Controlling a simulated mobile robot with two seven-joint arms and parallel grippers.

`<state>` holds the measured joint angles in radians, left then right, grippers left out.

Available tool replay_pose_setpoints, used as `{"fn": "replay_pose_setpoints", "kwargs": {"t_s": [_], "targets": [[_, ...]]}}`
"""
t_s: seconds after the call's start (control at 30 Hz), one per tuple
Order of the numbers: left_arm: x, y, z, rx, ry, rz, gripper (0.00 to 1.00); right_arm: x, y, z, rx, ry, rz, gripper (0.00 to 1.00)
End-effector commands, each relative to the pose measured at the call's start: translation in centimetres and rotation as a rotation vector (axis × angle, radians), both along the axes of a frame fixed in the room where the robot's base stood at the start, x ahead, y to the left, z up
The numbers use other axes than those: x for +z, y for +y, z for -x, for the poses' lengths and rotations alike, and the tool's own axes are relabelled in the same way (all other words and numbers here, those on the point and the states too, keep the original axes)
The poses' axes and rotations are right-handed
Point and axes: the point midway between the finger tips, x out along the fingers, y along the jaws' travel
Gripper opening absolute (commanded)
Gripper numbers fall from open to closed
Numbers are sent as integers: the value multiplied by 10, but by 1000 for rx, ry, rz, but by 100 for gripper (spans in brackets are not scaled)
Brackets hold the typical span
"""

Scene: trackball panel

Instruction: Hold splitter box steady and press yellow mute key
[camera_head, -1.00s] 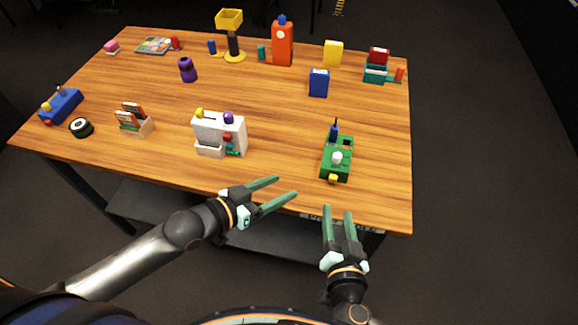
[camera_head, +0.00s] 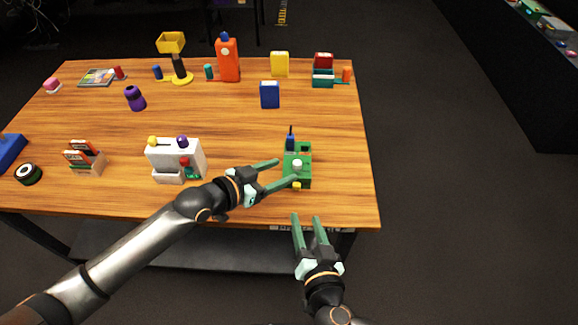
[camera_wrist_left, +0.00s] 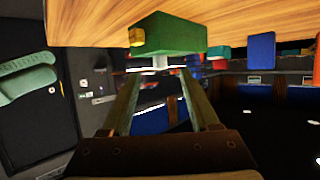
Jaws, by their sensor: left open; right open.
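The green splitter box (camera_head: 304,178) stands near the table's front edge, right of centre, with a white knob (camera_head: 297,167) and a small yellow key (camera_head: 297,187) at its front. The box (camera_wrist_left: 172,35) and yellow key (camera_wrist_left: 136,37) also show in the left wrist view, ahead of the fingers. My left gripper (camera_head: 287,170) is open at the box's left side; one finger overlaps the box's front left in the head view. I cannot tell whether it touches. My right gripper (camera_head: 306,217) is open and empty, just off the table's front edge below the box.
A white panel (camera_head: 177,156) with yellow and purple balls stands left of my left gripper. A blue box (camera_head: 270,95) and a yellow box (camera_head: 280,64) stand farther back. The wooden table (camera_head: 342,150) is clear right of the splitter box.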

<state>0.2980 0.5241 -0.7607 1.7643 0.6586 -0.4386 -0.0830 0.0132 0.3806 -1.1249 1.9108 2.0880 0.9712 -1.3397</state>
Motion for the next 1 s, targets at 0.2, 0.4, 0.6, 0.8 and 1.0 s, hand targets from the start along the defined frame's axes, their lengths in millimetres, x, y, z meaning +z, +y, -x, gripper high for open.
{"fn": "replay_pose_setpoints", "kwargs": {"t_s": [0.2, 0.4, 0.6, 0.8, 1.0], "targets": [[-12, -20, -21, 1, 0, 1, 62, 0, 0, 0, 0, 0, 0, 50], [-16, -28, -28, 0, -1, 1, 62, 0, 0, 0, 0, 0, 0, 50], [-17, -29, -29, 0, -1, 1, 62, 0, 0, 0, 0, 0, 0, 50], [-17, -28, -29, 1, -1, 0, 50, 0, 0, 0, 0, 0, 0, 50], [-17, -28, -29, 1, 0, 0, 28, 0, 0, 0, 0, 0, 0, 50]]}}
